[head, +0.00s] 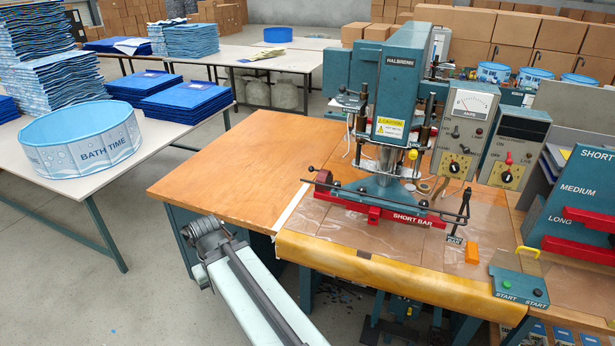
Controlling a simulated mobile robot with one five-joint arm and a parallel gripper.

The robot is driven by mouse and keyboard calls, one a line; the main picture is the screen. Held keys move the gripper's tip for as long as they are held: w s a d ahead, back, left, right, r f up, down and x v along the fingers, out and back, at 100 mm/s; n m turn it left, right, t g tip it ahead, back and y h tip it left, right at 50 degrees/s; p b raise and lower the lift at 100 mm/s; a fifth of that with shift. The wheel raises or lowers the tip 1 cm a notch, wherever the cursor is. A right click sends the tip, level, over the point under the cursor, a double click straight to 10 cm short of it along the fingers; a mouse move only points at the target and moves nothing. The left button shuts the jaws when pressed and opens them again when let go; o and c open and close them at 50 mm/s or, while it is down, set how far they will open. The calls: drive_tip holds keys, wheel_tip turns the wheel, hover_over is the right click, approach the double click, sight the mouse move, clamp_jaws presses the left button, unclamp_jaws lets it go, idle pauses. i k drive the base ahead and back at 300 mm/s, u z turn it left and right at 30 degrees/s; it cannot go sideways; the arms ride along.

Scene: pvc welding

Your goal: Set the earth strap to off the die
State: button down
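The teal welding press (390,110) stands on the wooden bench, its head above a teal die plate (378,190). A red bar marked SHORT BAR (400,217) lies along the front of the die. I cannot pick out the earth strap for certain. The labels are too small to read. Part of my arm shows at the lower left, but no gripper fingers are visible.
An orange block (472,253) and a START button box (518,287) sit at the bench's front right. A rack (575,200) marked SHORT, MEDIUM, LONG stands at right. The bench's left wooden top (225,165) is clear. A blue BATH TIME ring (82,147) sits on the left table.

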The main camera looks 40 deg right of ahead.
sight(322, 174)
drive_tip(key=z, duration=0.1)
drive_tip(key=i, duration=1)
drive_tip(key=u, duration=0.1)
